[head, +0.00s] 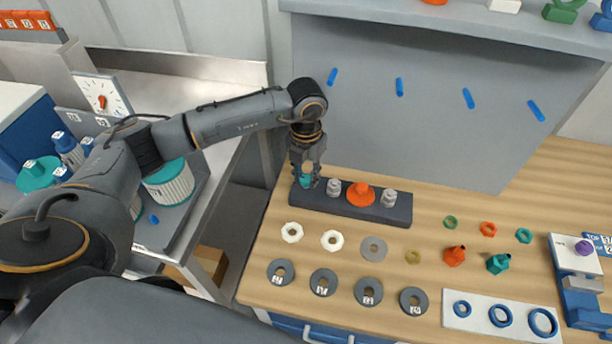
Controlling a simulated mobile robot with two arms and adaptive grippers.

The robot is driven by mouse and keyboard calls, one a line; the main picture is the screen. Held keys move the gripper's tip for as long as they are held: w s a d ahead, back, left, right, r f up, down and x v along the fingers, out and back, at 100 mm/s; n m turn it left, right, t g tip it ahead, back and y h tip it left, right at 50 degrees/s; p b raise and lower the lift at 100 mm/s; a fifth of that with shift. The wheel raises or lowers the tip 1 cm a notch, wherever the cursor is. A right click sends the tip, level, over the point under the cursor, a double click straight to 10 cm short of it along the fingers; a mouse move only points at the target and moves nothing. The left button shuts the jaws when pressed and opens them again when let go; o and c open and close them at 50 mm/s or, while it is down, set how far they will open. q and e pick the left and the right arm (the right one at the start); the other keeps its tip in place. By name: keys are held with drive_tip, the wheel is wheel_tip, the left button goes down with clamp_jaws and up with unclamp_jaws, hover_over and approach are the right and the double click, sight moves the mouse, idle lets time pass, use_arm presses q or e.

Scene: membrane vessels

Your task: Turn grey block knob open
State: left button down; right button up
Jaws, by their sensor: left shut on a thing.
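A long dark grey block (347,208) lies near the back left of the wooden table. Along its top are a teal piece (305,183) at the left end, a light grey knob (334,189), an orange round piece (361,195) and another light grey knob (388,199). My left gripper (306,177) points down at the block's left end. It is shut on the teal piece, and its fingers hide part of it. I cannot tell how far that piece is turned. My right gripper is not in view.
In front of the block lie white rings (332,240), dark discs (323,282) and small coloured fittings (455,256). A white plate with blue rings (500,316) lies front right, near a blue-and-white device with a purple knob (584,247). A grey panel with blue pegs (399,87) stands behind.

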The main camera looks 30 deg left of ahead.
sight(306, 178)
use_arm(q)
drive_tip(key=shift+n, duration=0.4)
drive_tip(key=c, duration=1.1)
unclamp_jaws()
drive_tip(key=shift+o, duration=0.2)
drive_tip(key=shift+r, duration=0.1)
wheel_tip(306, 178, up, 12)
